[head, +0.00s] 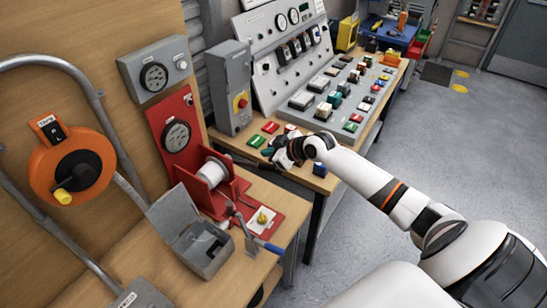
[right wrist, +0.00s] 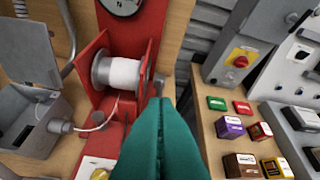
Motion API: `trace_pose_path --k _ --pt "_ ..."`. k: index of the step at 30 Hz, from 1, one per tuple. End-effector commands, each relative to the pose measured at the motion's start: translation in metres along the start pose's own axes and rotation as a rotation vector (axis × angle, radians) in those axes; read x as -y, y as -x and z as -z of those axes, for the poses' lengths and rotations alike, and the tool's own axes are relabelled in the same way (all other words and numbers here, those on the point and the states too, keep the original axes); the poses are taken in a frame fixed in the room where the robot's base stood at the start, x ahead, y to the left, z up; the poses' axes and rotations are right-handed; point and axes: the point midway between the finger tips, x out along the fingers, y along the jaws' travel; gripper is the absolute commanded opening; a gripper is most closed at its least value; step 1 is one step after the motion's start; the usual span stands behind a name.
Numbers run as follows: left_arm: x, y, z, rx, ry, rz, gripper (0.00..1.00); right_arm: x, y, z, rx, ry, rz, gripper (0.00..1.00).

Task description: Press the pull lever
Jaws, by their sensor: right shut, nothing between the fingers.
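A lever with a blue grip (head: 268,246) stands on a grey metal bracket at the front edge of the wooden bench, beside a red base plate. I take it to be the pull lever; it cannot be made out in the right wrist view. My right gripper (head: 270,152) is farther back, above the bench edge near the red and green buttons, apart from this lever. Its teal fingers (right wrist: 162,105) are shut and empty in the right wrist view, pointing toward the red stand with a white spool (right wrist: 118,73). A small grey upright part shows just beyond the fingertips.
The red spool stand (head: 215,180) and an open grey box (head: 195,238) lie beside the lever. A grey box with a red-yellow knob (head: 240,103) and a sloped control panel (head: 285,50) stand behind. The floor (head: 465,140) at right is clear.

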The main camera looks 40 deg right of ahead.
Motion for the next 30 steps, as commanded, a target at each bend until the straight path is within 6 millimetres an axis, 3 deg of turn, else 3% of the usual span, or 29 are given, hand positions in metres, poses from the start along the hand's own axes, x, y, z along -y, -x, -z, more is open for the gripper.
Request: trace_pose_path --k 3,10,23,30 --pt "-0.001 0.011 -0.001 0.000 0.000 0.000 0.00 -0.001 -0.007 0.015 -0.004 -0.004 -0.002 0.00" --pt "-0.002 0.016 -0.001 0.000 0.000 -0.002 0.00 0.000 -0.013 0.036 -0.001 -0.001 0.000 0.00" --pt "-0.002 0.015 -0.001 0.000 0.000 -0.002 0.00 0.000 -0.014 0.040 0.001 0.000 -0.001 0.00" --pt "-0.001 -0.003 0.001 0.000 0.000 -0.001 0.00 0.001 -0.023 0.043 0.024 -0.001 0.005 0.00"
